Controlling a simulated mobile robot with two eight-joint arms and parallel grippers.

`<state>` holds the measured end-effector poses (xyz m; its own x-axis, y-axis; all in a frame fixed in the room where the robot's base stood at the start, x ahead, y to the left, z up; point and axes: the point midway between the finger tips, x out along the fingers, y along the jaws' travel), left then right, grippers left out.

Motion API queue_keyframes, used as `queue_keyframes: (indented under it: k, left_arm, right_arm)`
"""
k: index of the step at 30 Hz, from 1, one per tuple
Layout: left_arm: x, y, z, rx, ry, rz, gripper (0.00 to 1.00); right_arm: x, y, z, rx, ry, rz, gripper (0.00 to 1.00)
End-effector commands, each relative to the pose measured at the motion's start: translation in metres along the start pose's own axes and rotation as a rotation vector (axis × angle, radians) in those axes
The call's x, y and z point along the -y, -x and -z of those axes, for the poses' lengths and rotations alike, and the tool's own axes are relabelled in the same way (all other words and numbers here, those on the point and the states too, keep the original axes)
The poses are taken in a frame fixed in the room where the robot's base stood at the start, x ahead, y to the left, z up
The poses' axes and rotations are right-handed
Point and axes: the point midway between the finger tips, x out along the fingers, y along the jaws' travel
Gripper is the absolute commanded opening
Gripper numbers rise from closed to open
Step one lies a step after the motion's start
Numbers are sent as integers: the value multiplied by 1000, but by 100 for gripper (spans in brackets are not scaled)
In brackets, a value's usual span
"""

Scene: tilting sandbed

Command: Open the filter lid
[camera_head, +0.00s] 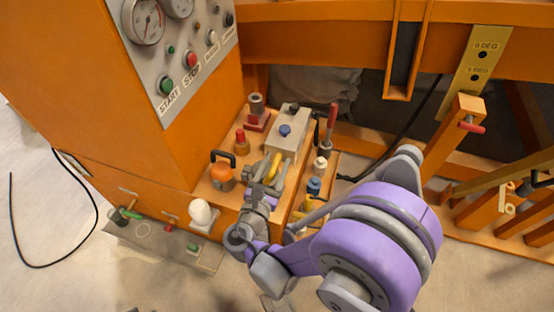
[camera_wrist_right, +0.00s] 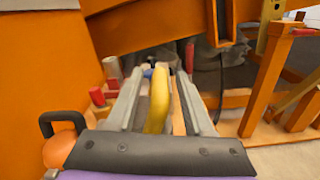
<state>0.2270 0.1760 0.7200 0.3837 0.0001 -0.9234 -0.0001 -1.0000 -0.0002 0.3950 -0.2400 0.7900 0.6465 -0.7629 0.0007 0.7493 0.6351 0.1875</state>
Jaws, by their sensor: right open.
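No part in view carries a readable filter label, so I cannot tell for sure which is the filter lid. A curved yellow handle (camera_head: 274,170) is on the orange bench beside a grey box. In the wrist view the yellow handle (camera_wrist_right: 158,100) is between the two grey fingers of my right gripper (camera_wrist_right: 160,80), with gaps at its sides. My right gripper (camera_head: 268,172) is open around it and hides part of it and its base. An orange dome with a black handle (camera_head: 222,177) stands left of the gripper. My left gripper is not in view.
A grey box with a blue knob (camera_head: 288,135) stands just behind the gripper. A red-topped fitting (camera_head: 241,142) is to its left, and a red-handled lever (camera_head: 331,122) to the right. The orange control cabinet (camera_head: 170,135) rises on the left. Orange beams close the back.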

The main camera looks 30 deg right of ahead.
Motion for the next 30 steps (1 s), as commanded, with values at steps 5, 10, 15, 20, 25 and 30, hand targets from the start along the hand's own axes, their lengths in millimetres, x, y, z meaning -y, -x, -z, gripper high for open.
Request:
queue_keyframes:
  k: [5, 10, 15, 20, 25, 30]
  left_arm:
    - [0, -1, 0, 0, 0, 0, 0]
    - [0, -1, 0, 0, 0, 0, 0]
    - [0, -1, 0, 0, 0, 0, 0]
    - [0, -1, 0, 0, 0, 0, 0]
    - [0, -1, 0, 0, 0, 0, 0]
    - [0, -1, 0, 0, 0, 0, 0]
  right_arm:
    - [0, -12, 0, 0, 0, 1, 52]
    - [0, -13, 0, -1, 0, 0, 52]
    - [0, -13, 0, -1, 0, 0, 40]
    - [0, -13, 0, -1, -1, 0, 11]
    - [0, -13, 0, -1, -1, 1, 0]
    - [1, -13, 0, -1, -1, 1, 0]
